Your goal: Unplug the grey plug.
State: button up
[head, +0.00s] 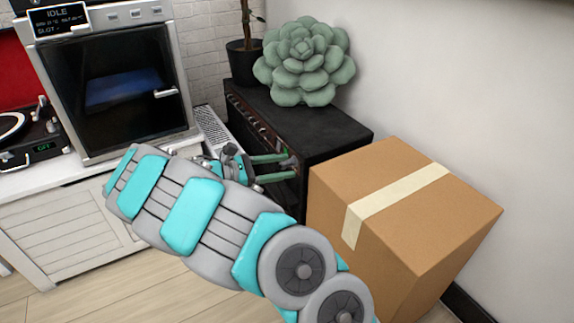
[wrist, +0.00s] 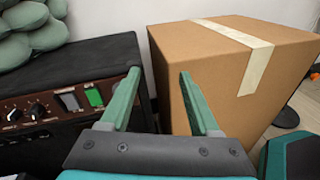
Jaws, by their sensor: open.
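No grey plug can be made out for certain. The black amplifier (head: 335,125) has a front panel with knobs, which also shows at the left of the wrist view (wrist: 30,115). On that panel are a small grey block (wrist: 70,101) and a green block (wrist: 95,97); I cannot tell whether either is a plug. My gripper (wrist: 160,76) is open, with nothing seen between its green fingers. In the head view my gripper (head: 288,166) is in front of the amplifier's panel. In the wrist view the panel lies left of the fingers. My arm hides part of the amplifier's lower front.
A taped cardboard box (head: 400,215) stands right of the amplifier, close to my fingers in the wrist view. A succulent (head: 304,62) and a potted plant (head: 243,60) are on the amplifier. A glass-fronted machine (head: 118,95) and a turntable (head: 20,135) are on the white cabinet (head: 70,232) at left.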

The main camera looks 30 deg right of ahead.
aim_at(281, 166)
jog(key=w+a+f+n+t+h, duration=0.1)
jog(key=w+a+f+n+t, duration=0.2)
jog(key=w+a+f+n, duration=0.1)
jog(key=shift+w+a+f, duration=0.45)
jog(key=shift+w+f, duration=0.35)
jog(key=shift+w, duration=0.15)
jog(key=shift+w+d+b, duration=0.15)
jog(key=shift+d+b, duration=0.65)
jog(key=shift+d, duration=3.75)
jog(key=shift+p, duration=0.45)
jog(key=shift+c, duration=0.4)
grip_shut()
jog(key=shift+a, duration=0.2)
